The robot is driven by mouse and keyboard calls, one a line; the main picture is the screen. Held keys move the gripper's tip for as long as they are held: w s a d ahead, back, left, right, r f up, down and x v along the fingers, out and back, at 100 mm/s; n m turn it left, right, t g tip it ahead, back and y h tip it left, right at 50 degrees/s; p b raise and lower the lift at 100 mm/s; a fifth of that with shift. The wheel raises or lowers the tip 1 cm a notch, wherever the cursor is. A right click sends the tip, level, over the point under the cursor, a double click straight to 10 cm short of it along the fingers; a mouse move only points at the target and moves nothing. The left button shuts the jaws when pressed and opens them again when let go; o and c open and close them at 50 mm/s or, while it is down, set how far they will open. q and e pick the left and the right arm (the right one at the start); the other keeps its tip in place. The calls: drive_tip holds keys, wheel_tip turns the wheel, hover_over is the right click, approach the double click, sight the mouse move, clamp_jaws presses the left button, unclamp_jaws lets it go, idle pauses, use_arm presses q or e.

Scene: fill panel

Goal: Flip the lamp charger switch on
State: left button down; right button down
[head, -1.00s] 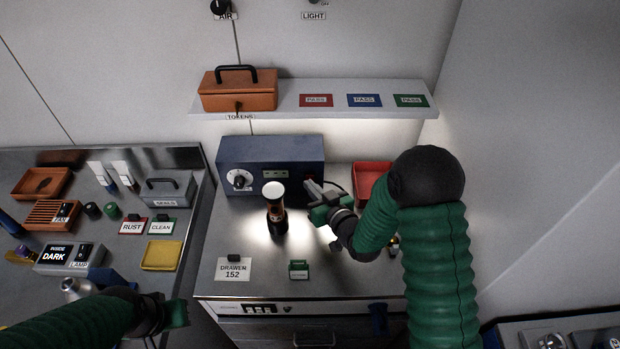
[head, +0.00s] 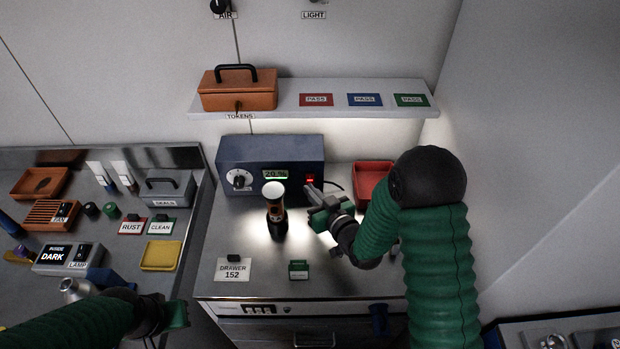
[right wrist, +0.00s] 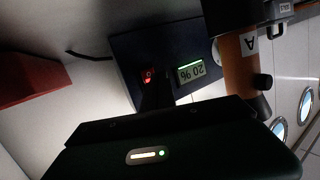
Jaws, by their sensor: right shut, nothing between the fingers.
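The lamp charger (head: 228,160) is a dark blue box at the back of the middle bench, with a white dial at its left. Its display (head: 275,174) is lit green and reads about 20.96. Its red switch (head: 310,178) glows; the lit switch also shows in the right wrist view (right wrist: 148,76). My right gripper (head: 312,189) is shut and empty, just in front of the switch; contact cannot be told. My left gripper (head: 178,314) is low at left, its jaws unclear.
A red tray (head: 372,172) stands right of the charger, close to my right arm. A shelf (head: 290,107) with an orange box (head: 238,92) hangs above. A drawer sign (head: 233,270) and a small green-topped card (head: 299,270) stand on the front bench. The left bench is crowded.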

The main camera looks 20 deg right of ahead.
drive_tip(key=shift+s+a+f+b, duration=0.15)
drive_tip(key=shift+s, duration=0.35)
drive_tip(key=shift+s+a+f+b, duration=0.1)
drive_tip(key=shift+s+f+b, duration=0.1)
drive_tip(key=shift+s, duration=0.25)
drive_tip(key=shift+s+a+f+b, duration=0.1)
drive_tip(key=shift+s+a+b, duration=0.05)
drive_tip(key=shift+s, duration=0.35)
drive_tip(key=shift+s+a+f, duration=0.1)
drive_tip(key=shift+s+a, duration=0.05)
drive_tip(key=shift+s, duration=0.35)
drive_tip(key=shift+s+a, duration=0.15)
drive_tip(key=shift+s, duration=0.3)
drive_tip(key=shift+d, duration=0.1)
